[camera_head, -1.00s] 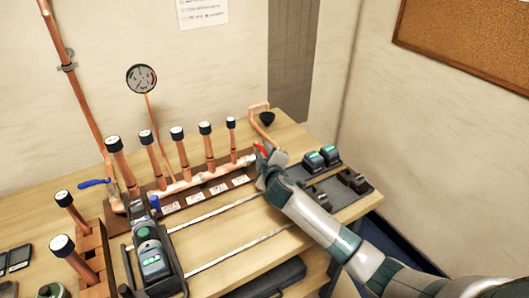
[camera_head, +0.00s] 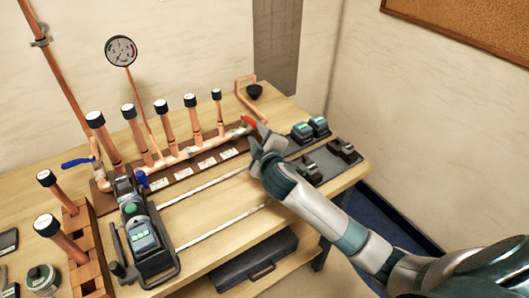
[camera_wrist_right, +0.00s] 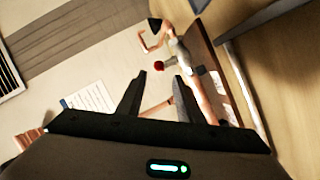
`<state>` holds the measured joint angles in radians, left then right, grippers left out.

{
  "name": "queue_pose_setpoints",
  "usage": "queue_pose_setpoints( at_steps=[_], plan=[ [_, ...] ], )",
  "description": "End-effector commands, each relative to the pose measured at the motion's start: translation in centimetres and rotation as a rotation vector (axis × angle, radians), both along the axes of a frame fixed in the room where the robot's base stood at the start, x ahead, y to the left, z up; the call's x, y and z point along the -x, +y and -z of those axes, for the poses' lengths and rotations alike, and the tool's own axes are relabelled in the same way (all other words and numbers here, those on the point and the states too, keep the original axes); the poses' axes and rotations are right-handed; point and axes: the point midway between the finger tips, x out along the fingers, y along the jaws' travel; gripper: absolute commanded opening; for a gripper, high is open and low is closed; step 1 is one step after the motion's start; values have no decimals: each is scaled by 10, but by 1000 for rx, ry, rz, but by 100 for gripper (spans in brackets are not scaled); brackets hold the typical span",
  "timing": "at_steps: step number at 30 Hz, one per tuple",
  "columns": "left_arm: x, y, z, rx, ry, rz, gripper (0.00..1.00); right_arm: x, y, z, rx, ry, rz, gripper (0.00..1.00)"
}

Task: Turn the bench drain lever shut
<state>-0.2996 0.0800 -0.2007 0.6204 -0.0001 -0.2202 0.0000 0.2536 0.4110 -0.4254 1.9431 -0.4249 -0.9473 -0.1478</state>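The red drain lever (camera_head: 249,121) sits at the right end of the copper manifold (camera_head: 180,156), near the copper drain pipe and black funnel (camera_head: 254,91). In the right wrist view the lever's red end (camera_wrist_right: 158,65) shows beyond the fingertips, in line with the gap between them. My right gripper (camera_head: 258,136) is close beside the lever on its near side. In the right wrist view its two fingers (camera_wrist_right: 157,84) are apart with nothing between them. I cannot tell whether a finger touches the lever. My left gripper is not in view.
A blue lever (camera_head: 78,162) is at the manifold's left end. Capped copper stubs stand along the manifold. Batteries (camera_head: 310,128) stand on a dark mat at right. The wall rises behind.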

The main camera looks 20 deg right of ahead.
Motion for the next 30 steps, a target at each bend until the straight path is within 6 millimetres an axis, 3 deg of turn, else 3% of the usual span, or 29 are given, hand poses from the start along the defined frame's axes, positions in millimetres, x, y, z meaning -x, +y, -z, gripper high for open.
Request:
queue_pose_setpoints(
  at_steps=[9, 15, 30],
  plan=[
    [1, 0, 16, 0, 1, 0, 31, 55, 10, -10, -1, 0, -2, 33],
    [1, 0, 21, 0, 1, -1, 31, 78, 14, -16, 0, 1, -1, 33],
    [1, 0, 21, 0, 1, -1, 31, 86, 16, -19, 0, 0, 0, 33]
  ],
)
